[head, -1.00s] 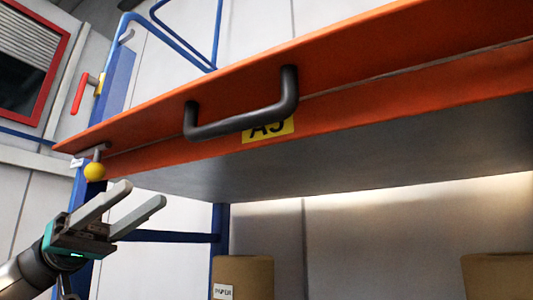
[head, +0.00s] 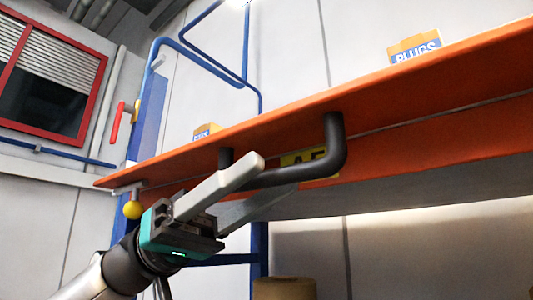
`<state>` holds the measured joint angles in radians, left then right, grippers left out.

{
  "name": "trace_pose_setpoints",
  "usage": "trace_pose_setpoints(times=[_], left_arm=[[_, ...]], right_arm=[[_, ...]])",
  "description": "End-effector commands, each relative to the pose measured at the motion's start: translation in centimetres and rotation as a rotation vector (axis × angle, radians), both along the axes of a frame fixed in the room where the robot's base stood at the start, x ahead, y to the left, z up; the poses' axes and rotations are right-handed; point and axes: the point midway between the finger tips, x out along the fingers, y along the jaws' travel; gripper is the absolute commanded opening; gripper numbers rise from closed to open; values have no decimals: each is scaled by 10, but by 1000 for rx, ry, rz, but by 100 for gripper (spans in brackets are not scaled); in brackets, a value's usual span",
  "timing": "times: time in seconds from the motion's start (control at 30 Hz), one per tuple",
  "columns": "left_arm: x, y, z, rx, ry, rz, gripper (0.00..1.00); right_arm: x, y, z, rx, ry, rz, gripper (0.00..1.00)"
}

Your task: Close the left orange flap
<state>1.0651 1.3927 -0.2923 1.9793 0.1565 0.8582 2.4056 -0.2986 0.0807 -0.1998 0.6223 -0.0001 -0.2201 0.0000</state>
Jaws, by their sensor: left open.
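The orange flap (head: 400,98) is a long panel seen from below, sticking out over a second orange strip on the shelf front. A dark bent handle (head: 335,150) hangs from it. My left gripper (head: 275,174) is open at the handle's left part. Its upper finger overlaps the handle in front, and its lower finger shows just below the bar. I cannot tell whether they touch it. A yellow label (head: 292,158) behind the handle is partly covered. My right gripper is not in view.
A yellow ball knob (head: 132,209) hangs at the flap's left end, beside a blue post (head: 150,125). A box marked PLUGS (head: 415,48) stands above the flap at the right. A brown roll (head: 284,289) stands below.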

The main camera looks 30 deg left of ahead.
Motion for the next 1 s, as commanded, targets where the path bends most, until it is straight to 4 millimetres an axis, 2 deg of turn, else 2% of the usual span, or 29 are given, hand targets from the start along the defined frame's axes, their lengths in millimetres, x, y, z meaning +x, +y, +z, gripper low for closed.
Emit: trace_pose_setpoints(times=[0.17, 0.47, 0.9, 1.0], left_arm=[[0, -13, 6, 0, 0, -1, 50], [0, -15, 5, -1, 0, 0, 50], [0, -14, 5, -1, 0, 1, 1], [0, -14, 5, -1, 0, 1, 0]], right_arm=[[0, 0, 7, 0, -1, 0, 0], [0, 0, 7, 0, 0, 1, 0], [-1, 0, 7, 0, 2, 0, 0], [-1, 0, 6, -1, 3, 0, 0]])
